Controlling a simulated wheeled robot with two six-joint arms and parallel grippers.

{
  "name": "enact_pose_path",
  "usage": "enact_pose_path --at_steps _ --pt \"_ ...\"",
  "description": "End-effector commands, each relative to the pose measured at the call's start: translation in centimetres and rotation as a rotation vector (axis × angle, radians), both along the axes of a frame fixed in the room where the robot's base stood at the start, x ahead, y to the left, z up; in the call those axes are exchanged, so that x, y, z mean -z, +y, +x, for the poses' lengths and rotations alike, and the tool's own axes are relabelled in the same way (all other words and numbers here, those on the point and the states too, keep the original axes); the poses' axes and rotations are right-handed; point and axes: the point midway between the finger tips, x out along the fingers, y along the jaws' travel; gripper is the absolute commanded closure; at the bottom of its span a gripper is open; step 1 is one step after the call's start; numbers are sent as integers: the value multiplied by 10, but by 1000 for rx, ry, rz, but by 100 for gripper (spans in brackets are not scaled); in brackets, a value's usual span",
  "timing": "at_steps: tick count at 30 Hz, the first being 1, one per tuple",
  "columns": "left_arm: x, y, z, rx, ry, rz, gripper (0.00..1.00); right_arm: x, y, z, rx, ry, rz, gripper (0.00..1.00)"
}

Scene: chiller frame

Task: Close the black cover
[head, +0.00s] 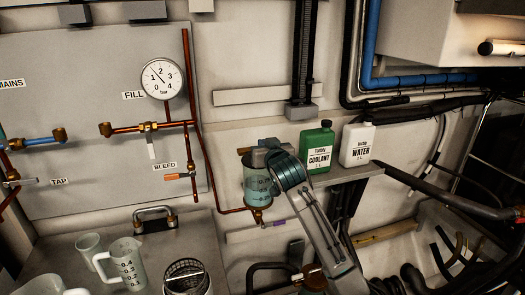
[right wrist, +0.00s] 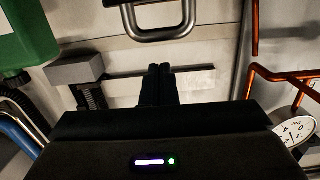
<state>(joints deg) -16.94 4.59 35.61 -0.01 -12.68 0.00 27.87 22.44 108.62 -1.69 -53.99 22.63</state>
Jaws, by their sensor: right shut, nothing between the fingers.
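I cannot make out the black cover for certain in either view. In the head view my right arm rises from the bottom right, and its teal-ringed joint overlaps a clear reservoir (head: 257,185) with a brass fitting below it. My right gripper (right wrist: 160,68) shows as two dark fingers pressed together, empty, in the right wrist view. Its tips point toward a pale wall strip (right wrist: 200,80), below a metal handle (right wrist: 160,32) in that picture. The distance to both is unclear. In the head view the fingers are hidden by the arm. My left gripper is not in view.
A green coolant bottle (head: 316,148) and a white water bottle (head: 356,145) stand on a shelf right of the reservoir. A gauge (head: 161,78) and copper pipes (head: 170,125) are on the left. Measuring jugs (head: 128,265) and a metal handle (head: 155,213) are lower left.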

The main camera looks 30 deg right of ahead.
Motion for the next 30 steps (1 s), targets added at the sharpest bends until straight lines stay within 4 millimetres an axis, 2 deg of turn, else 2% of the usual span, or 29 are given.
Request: enact_pose_path --at_steps 1,3,18,24,30 --pt "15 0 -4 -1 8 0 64 10 0 -2 0 -25 -7 100" --pt "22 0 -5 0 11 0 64 13 1 -4 0 -56 -13 100" --pt "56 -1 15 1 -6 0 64 27 3 -11 0 -193 -46 100" --pt "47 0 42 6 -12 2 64 29 3 -13 1 -225 -54 100" --pt "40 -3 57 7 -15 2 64 31 3 -13 1 -241 -58 100"
